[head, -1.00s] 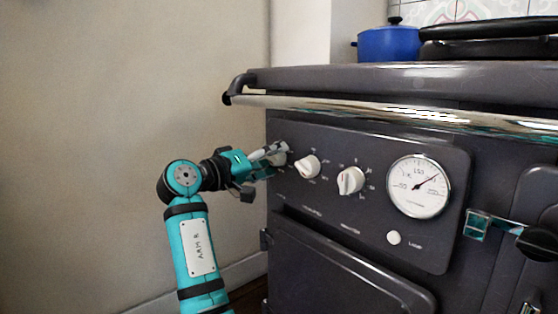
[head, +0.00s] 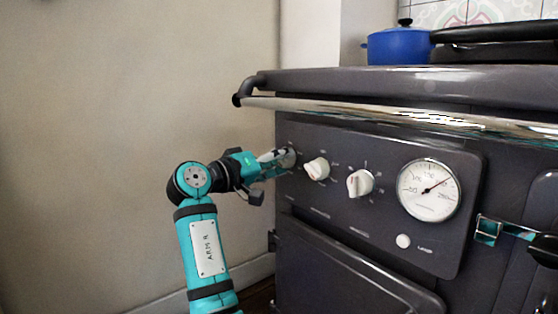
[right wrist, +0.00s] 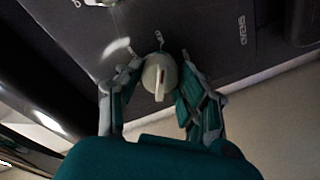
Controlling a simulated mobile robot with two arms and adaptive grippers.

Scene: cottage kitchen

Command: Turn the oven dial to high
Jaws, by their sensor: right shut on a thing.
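The oven's dark control panel shows in the head view. Its leftmost dial is mostly hidden there by my right gripper (head: 277,162). My left gripper is not in view.
Two more white dials, (head: 317,168) and (head: 360,183), sit to the right, then a round thermometer gauge (head: 428,190) and a white button (head: 403,241). A chrome rail (head: 400,115) runs above the panel. A blue pot (head: 398,46) stands on top. A wall is close on the left.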

